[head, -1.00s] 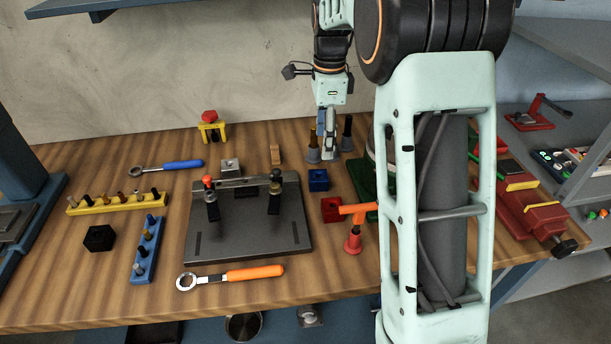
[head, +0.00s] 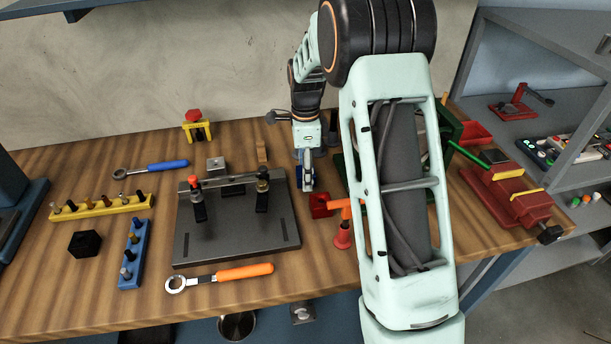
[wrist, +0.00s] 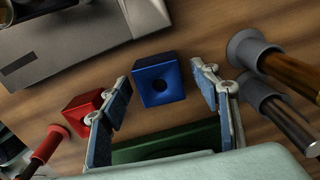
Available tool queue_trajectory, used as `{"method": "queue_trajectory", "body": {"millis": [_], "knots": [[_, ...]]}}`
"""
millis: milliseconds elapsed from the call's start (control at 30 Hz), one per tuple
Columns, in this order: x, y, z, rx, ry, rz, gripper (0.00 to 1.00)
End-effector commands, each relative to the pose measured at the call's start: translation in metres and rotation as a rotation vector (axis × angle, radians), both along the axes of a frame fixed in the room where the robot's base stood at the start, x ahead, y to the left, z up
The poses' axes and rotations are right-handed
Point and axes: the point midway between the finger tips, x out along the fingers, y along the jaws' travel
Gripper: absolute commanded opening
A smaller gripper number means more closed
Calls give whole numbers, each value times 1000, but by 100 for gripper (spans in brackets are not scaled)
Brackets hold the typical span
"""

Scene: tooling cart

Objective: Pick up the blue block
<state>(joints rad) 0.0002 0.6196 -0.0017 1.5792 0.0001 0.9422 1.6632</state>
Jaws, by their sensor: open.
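In the head view my gripper (head: 306,186) points down and hides most of the blue block (head: 299,175), of which only a sliver shows.
A red block (wrist: 84,109) lies close beside my left finger in the wrist view. Grey-based cylinders (wrist: 262,92) stand near my right finger. A dark fixture plate (head: 235,235) is to the left in the head view. An orange-handled tool (head: 343,228) stands front right.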

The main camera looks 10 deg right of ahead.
Motion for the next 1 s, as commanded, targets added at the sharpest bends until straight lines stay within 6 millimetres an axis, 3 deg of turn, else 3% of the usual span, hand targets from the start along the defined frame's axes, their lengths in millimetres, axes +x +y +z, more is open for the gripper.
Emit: {"method": "queue_trajectory", "body": {"millis": [267, 733, 1000], "knots": [[0, 0, -3, 0, 0, 0, 55], [0, 0, -3, 0, -1, 0, 4], [1, 0, -1, 0, -2, 0, 4]]}}
